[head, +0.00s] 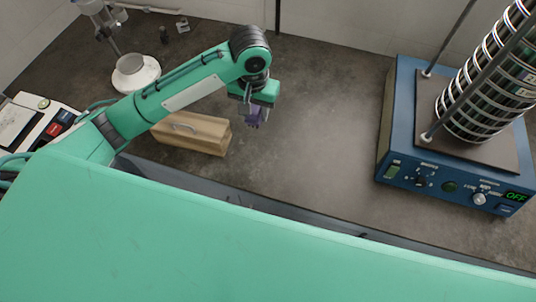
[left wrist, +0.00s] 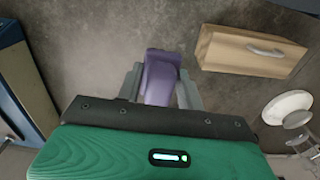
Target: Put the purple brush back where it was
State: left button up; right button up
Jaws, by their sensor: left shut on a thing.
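The purple brush (head: 253,117) is between the fingers of my left gripper (head: 255,112), which is shut on it. In the head view the brush hangs below the gripper, just right of the wooden box, and is mostly hidden by it. In the left wrist view the brush (left wrist: 161,76) shows between the two grey fingers (left wrist: 160,90), above the grey counter. I cannot tell its height over the counter. My right gripper is not in view.
A wooden box (head: 205,133) with a metal handle stands left of the gripper. A blue sieve shaker (head: 405,120) with a stack of sieves (head: 492,85) is at right. A white round-based stand (head: 135,76) is at back left, and a balance (head: 38,122) at far left. The middle counter is clear.

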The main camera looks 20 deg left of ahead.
pick_arm(q)
jog(key=shift+w+d+f, duration=0.2)
jog(key=shift+d+f, duration=0.05)
jog(key=shift+d, duration=0.4)
jog(key=shift+d+f, duration=0.1)
jog(key=shift+f, duration=0.05)
notch_tip(320, 180, down, 20)
jog(key=p, duration=0.3)
jog(key=shift+w, duration=0.1)
jog(key=shift+f, duration=0.1)
jog(key=o, duration=0.9)
